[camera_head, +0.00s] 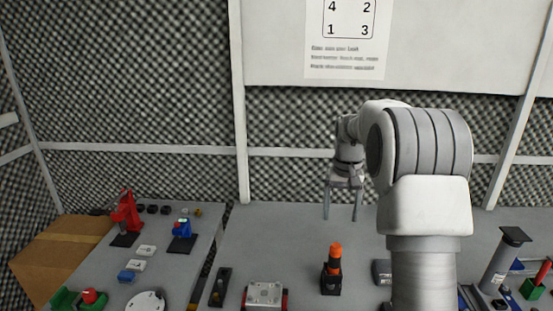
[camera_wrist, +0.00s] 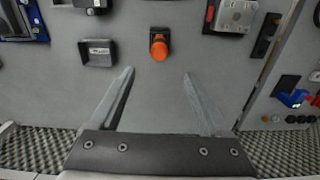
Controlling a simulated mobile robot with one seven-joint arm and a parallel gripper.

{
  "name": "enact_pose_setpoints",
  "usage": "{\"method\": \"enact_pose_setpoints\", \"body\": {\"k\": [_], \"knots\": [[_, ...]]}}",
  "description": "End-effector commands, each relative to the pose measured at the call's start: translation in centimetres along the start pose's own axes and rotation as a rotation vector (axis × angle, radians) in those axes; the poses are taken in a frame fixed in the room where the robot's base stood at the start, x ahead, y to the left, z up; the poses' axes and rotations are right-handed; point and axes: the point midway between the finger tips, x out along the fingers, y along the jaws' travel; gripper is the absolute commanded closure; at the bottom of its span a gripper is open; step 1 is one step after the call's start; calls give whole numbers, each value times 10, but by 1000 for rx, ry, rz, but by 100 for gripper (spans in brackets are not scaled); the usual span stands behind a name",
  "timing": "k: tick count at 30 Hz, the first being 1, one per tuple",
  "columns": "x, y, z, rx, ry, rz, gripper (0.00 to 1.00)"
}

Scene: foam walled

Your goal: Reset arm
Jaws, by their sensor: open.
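My gripper (camera_head: 343,203) hangs over the back of the grey table, fingers pointing down, apart and empty. In the wrist view its two fingers (camera_wrist: 158,82) are spread with only bare table between them. The orange-topped object on a black base (camera_head: 333,268) stands nearer the front of the table, apart from the gripper. It also shows in the wrist view (camera_wrist: 159,46), beyond the fingertips. My arm covers part of the table on the right.
A red device (camera_head: 125,215) and a blue one (camera_head: 182,232) stand on the left table. A metal-topped block (camera_head: 265,294) lies near the front. A grey post with a dark top (camera_head: 503,262) stands at the right. The foam wall is behind the gripper. The table's back middle is clear.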

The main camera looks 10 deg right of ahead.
Motion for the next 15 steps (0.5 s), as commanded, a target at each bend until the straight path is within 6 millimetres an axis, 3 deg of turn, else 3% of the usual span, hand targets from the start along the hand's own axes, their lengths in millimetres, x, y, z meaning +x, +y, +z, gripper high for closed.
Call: {"method": "enact_pose_setpoints", "body": {"k": [5,15], "knots": [[-37,-10,28,-26,52,-4,21],[-103,-29,120,-94,185,-17,21]]}}
